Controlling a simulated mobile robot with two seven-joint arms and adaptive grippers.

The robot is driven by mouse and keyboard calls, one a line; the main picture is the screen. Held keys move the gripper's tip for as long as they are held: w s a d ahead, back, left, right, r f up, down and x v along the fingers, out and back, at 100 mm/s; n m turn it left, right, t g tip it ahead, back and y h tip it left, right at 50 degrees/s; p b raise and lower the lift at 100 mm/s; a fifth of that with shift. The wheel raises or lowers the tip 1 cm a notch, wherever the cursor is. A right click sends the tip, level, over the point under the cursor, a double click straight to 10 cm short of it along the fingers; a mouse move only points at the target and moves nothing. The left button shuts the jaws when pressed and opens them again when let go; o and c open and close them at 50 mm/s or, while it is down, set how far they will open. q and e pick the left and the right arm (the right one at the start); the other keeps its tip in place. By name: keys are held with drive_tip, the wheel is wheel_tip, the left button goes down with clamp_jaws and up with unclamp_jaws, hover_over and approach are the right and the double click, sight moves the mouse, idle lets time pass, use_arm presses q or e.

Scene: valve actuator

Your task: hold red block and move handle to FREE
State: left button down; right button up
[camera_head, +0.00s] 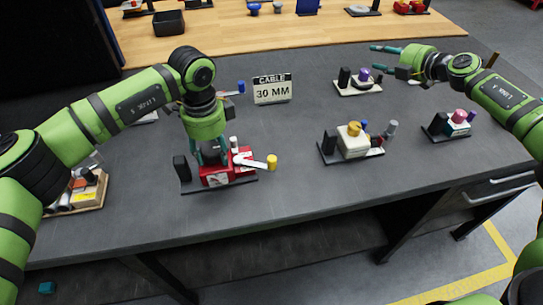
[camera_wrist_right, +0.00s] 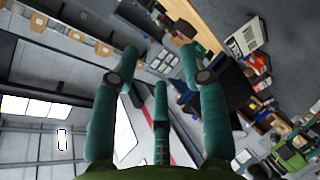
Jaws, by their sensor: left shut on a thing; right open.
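The red block (camera_head: 216,178) is the body of a valve unit on a dark base plate at the left middle of the table. My left gripper (camera_head: 212,155) reaches down on it from above and is shut on it; its fingers hide part of the top. The handle (camera_head: 256,163) is a pale lever with a yellow knob, sticking out to the right of the block. I cannot read any FREE mark. My right gripper (camera_head: 380,58) is open and empty above the far right of the table, away from the handle. Its spread teal fingers fill the right wrist view (camera_wrist_right: 158,68).
A sign reading CABLE 30 MM (camera_head: 272,89) stands behind the red unit. Other units stand to the right: one with a yellow knob (camera_head: 352,142), one with a purple knob (camera_head: 361,82), one with a pink knob (camera_head: 457,122). The front middle of the table (camera_head: 300,205) is clear.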

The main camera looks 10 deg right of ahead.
drive_tip(key=s+a+r+n+g+y, duration=0.1)
drive_tip(key=a+n+g+y, duration=0.55)
drive_tip(key=a, duration=1.05)
drive_tip(key=n+g+h, duration=0.7)
drive_tip(key=n+h, duration=0.4)
drive_tip(key=n, duration=1)
approach(272, 158)
wheel_tip(272, 158, down, 10)
drive_tip(key=shift+a+f, duration=0.1)
clamp_jaws()
